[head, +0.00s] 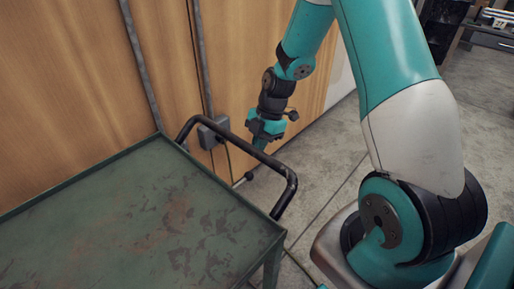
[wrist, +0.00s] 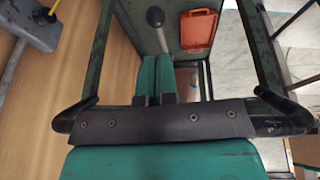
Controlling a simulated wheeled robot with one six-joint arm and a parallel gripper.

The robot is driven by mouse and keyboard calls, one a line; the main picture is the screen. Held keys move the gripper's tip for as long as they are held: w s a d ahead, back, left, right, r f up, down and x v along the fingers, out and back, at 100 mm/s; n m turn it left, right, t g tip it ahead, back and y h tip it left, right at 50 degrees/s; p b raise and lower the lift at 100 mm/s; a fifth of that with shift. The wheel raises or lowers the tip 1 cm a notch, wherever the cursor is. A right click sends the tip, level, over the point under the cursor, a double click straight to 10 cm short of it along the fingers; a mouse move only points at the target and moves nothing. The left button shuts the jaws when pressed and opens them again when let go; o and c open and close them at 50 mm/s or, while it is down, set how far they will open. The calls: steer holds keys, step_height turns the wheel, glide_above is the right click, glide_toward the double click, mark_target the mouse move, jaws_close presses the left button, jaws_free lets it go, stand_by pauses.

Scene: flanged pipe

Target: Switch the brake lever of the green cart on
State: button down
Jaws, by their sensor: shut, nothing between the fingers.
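The green cart (head: 130,215) fills the lower left of the head view, with a worn flat top and a black tubular handle (head: 290,190) at its right end. The brake lever (head: 248,176) shows as a small dark ball knob just past the handle. In the wrist view the lever (wrist: 155,16) has a grey ball on a thin rod, just beyond my fingertips. My gripper (head: 260,144) is shut and empty, pointing down beyond the handle. In the wrist view its teal fingers (wrist: 155,72) are together, apart from the lever as far as I can tell. The lever's base is partly hidden.
An orange tray (wrist: 200,32) shows near the cart's lower part. A wooden wall (head: 70,90) with a grey box (head: 211,132) and conduit stands close behind the cart. Handle bars flank my gripper in the wrist view.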

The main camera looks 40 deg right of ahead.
mark_target(250, 174)
steer(key=x, duration=0.7)
steer(key=shift+a+f+b, duration=0.15)
steer(key=shift+f+b, duration=0.1)
steer(key=shift+b, duration=0.05)
steer(key=shift+f, duration=0.1)
step_height(250, 174, down, 13)
steer(key=a+g+y+b, duration=0.1)
steer(key=a+y+b, duration=0.1)
steer(key=y+b, duration=0.7)
steer(key=shift+s+a+g+b, duration=0.3)
steer(key=shift+a+b, duration=0.1)
steer(key=shift+b, duration=0.75)
